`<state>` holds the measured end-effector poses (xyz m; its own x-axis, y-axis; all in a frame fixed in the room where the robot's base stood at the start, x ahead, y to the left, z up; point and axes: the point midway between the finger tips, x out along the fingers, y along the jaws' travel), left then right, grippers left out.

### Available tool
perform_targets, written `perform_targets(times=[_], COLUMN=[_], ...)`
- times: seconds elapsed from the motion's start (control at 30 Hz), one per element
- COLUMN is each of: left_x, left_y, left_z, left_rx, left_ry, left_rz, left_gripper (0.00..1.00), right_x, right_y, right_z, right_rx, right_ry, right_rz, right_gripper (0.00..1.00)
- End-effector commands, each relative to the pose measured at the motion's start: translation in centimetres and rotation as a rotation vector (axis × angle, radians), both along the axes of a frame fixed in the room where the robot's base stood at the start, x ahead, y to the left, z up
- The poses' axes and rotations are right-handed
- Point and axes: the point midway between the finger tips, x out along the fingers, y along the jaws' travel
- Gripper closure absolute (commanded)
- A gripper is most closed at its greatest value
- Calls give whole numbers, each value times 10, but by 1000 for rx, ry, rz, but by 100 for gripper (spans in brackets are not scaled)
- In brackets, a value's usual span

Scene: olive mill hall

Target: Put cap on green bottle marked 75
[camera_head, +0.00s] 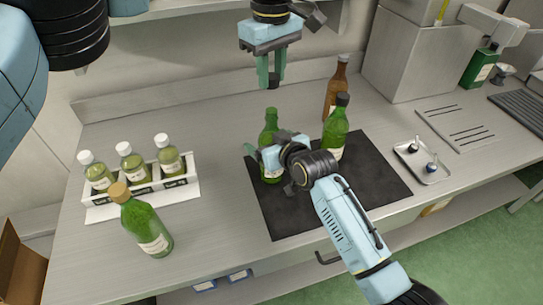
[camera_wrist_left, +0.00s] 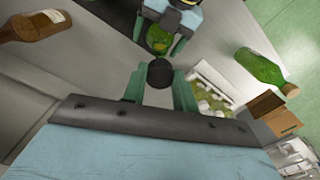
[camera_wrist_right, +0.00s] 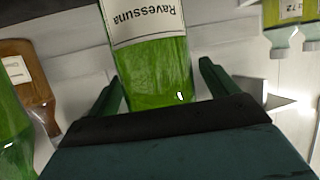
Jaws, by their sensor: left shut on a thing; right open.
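A green bottle (camera_head: 269,136) stands upright on the dark mat (camera_head: 290,218), with no cap visible on its neck. My right gripper (camera_head: 268,166) is around its body, jaws open. The right wrist view shows the bottle (camera_wrist_right: 160,70) between the two fingers, its label reading "Ravessuna"; no 75 is legible. My left gripper (camera_head: 269,82) is above the bottle, pointing down, shut on a round black cap (camera_wrist_left: 160,73). The cap is hard to make out in the head view. In the left wrist view, the bottle (camera_wrist_left: 159,38) shows beyond the cap, apart from it.
A black-capped green bottle (camera_head: 335,128) and a brown bottle (camera_head: 337,88) stand behind right. A tan-topped green bottle (camera_head: 148,225) and a white rack (camera_head: 110,210) of small bottles stand left. A metal tray (camera_head: 423,162) with small dark-topped items lies right.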

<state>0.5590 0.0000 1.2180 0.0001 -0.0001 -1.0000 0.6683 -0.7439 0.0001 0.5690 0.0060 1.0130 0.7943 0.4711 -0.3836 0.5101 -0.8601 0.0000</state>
Motion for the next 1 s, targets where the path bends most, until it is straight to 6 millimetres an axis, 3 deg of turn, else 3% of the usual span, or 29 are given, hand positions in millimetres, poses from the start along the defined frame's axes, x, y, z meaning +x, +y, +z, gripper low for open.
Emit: perform_targets(times=[0.2,0.7,0.87,1.0], left_x=[0,0,0,-1], left_y=[0,0,0,0], left_z=[0,0,-6,-24], left_rx=[0,0,1,1], left_ry=[0,0,2,2], left_rz=[0,0,0,-2], left_gripper=[93,93,93,93], right_x=[0,0,0,0], right_y=[0,0,0,0], right_z=[0,0,0,0], right_rx=[1,0,0,0], right_ry=[-1,-1,-1,0], right_rz=[0,-1,-1,-1], right_gripper=[14,79,80,81])
